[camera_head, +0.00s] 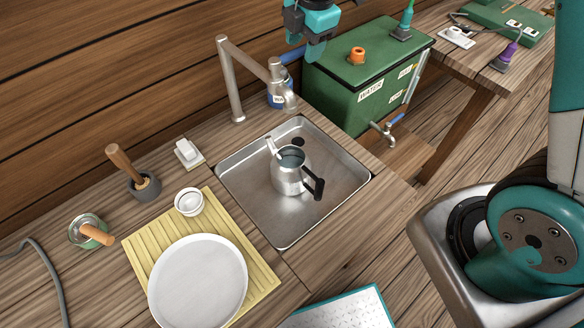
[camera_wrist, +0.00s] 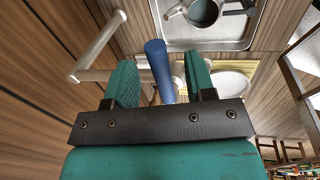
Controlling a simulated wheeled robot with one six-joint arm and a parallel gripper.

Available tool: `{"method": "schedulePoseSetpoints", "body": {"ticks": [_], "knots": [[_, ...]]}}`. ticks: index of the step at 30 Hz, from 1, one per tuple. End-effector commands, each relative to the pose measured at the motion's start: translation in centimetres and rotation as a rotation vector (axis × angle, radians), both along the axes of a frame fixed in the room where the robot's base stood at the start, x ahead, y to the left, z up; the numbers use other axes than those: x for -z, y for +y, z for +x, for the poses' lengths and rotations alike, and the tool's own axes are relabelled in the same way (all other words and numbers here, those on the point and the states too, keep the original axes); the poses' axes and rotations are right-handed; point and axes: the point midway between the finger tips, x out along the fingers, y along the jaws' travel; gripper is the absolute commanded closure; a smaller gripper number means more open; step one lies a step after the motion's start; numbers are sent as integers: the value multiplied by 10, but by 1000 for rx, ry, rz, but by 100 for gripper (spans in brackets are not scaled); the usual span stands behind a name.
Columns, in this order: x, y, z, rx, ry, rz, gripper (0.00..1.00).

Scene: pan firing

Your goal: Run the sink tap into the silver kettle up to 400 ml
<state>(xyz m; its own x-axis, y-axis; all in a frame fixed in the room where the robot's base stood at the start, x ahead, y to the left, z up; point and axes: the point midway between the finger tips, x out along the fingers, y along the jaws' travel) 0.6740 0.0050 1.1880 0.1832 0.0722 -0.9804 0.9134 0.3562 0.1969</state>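The silver kettle (camera_head: 287,181) stands upright in the metal sink basin (camera_head: 243,197), its black handle towards the lower right. It also shows at the top of the wrist view (camera_wrist: 203,12). The tap (camera_head: 231,80) rises behind the basin, with a blue lever (camera_head: 292,55) at its head. No stream of water is visible; the water level in the kettle cannot be told. My gripper (camera_head: 315,48) is above and right of the tap head. In the wrist view my gripper (camera_wrist: 160,80) is open, with the blue lever (camera_wrist: 158,68) showing between its fingers; no contact is visible.
A green water tank (camera_head: 350,100) with an orange cap stands close right of the tap. A yellow mat (camera_head: 143,245) with a white plate (camera_head: 198,284) and small bowl (camera_head: 189,202) lies left of the sink. A side table (camera_head: 450,60) is at the back right.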

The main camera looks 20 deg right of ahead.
Motion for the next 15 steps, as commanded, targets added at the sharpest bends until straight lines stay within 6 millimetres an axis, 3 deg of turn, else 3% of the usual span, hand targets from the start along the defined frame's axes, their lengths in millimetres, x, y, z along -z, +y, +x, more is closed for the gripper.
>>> {"method": "schedulePoseSetpoints", "body": {"ticks": [8,15], "knots": [[0,-1,0,3,1,-1,50],[0,-14,4,6,2,-1,50]]}}
